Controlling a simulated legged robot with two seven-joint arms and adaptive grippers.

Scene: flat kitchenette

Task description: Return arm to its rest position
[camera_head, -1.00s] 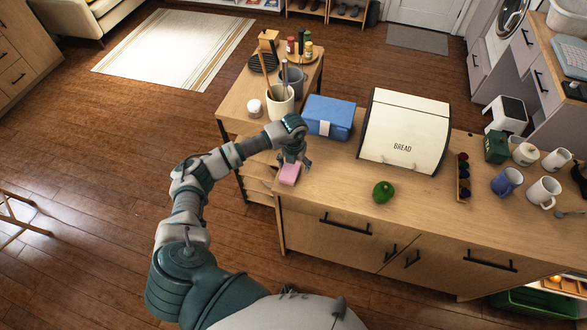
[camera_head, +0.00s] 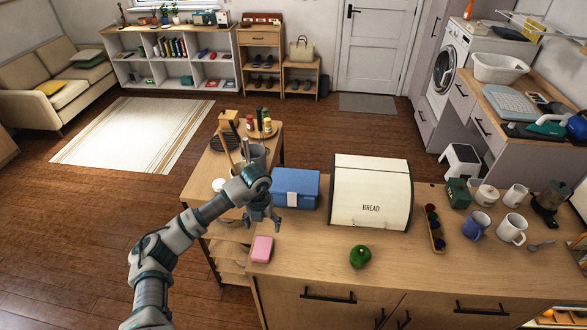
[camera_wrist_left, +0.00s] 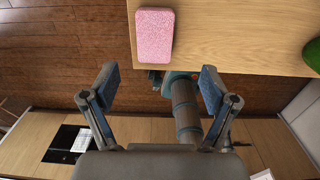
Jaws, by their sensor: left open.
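My left arm reaches in from the lower left in the head view. My left gripper (camera_head: 263,218) is open and empty, with its fingers pointing down in front of the blue box (camera_head: 296,188). A pink sponge (camera_head: 262,249) lies on the counter's left front corner, just below and apart from the gripper. In the left wrist view, the two spread fingers (camera_wrist_left: 158,82) have nothing between them, and the sponge (camera_wrist_left: 154,36) lies beyond them near the counter edge. My right gripper is not in view.
A side table (camera_head: 206,176) with utensils stands behind my left arm. Open floor lies left.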

